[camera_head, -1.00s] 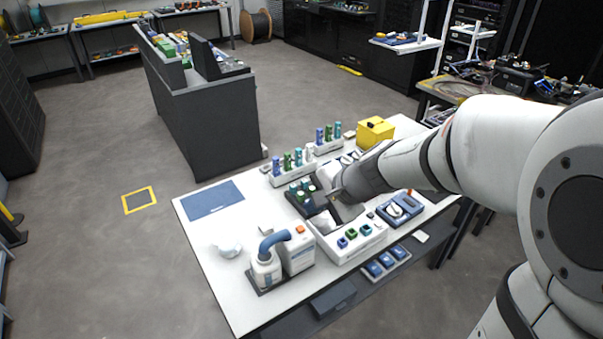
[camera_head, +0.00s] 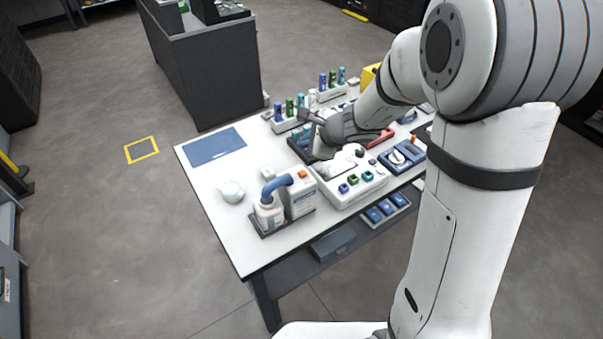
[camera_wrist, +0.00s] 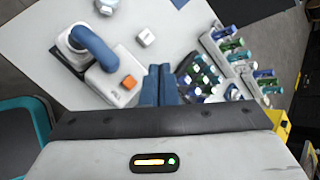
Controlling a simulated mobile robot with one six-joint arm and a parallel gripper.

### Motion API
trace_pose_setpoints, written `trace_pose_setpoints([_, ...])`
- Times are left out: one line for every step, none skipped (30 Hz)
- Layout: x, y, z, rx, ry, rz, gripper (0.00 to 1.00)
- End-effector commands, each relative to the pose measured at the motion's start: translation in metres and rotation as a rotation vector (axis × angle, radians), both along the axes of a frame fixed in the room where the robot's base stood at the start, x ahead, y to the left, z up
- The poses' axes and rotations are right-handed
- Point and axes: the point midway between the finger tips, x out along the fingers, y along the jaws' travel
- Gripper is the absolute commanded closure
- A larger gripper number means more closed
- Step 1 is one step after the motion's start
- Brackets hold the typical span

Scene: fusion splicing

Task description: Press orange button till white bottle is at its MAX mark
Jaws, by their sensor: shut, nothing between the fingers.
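The dispenser stands at the front left of the white table, a white box (camera_head: 301,196) with an orange button (camera_head: 303,174) on top. The white bottle (camera_head: 268,214) stands beside it under a blue curved spout (camera_head: 277,184). The bottle's level and its MAX mark are too small to read. In the wrist view the orange button (camera_wrist: 128,82) lies just left of my gripper (camera_wrist: 159,72), and the blue spout (camera_wrist: 93,48) is further left. My gripper is shut and empty, above the table and apart from the button. In the head view my arm partly hides it.
A blue mat (camera_head: 214,147) lies at the table's back left, with a round white object (camera_head: 231,191) in front of it. Racks of coloured vials (camera_head: 290,117) stand along the back. A white tray (camera_head: 352,190) and a blue device (camera_head: 402,156) are to the right.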

Motion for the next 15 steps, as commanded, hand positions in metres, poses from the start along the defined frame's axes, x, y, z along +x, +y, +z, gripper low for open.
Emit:
trace_pose_setpoints([0.000,0.000,-0.007,0.000,0.001,0.000,1.00])
trace_pose_setpoints([0.000,0.000,-0.009,0.000,0.001,0.000,1.00])
trace_pose_setpoints([0.000,0.000,-0.013,0.000,0.001,0.000,1.00])
trace_pose_setpoints([0.000,0.000,-0.017,0.000,0.001,0.000,1.00])
trace_pose_setpoints([0.000,0.000,-0.021,0.001,0.002,-0.001,1.00])
trace_pose_setpoints([0.000,0.000,-0.026,0.001,0.001,-0.001,1.00])
trace_pose_setpoints([0.000,0.000,-0.030,0.001,0.001,-0.001,1.00])
trace_pose_setpoints([0.000,0.000,-0.035,0.000,0.001,0.000,1.00])
trace_pose_setpoints([0.000,0.000,-0.041,0.000,0.001,0.000,1.00])
trace_pose_setpoints([0.000,-0.001,-0.046,0.000,0.001,0.000,1.00])
trace_pose_setpoints([0.000,-0.001,-0.050,0.001,0.002,-0.001,1.00])
trace_pose_setpoints([0.000,-0.001,-0.056,0.001,0.002,-0.001,1.00])
trace_pose_setpoints([0.000,-0.001,-0.061,0.001,0.002,-0.001,1.00])
trace_pose_setpoints([0.000,-0.001,-0.065,0.001,0.002,-0.001,1.00])
trace_pose_setpoints([0.000,-0.001,-0.070,0.001,0.001,-0.001,1.00])
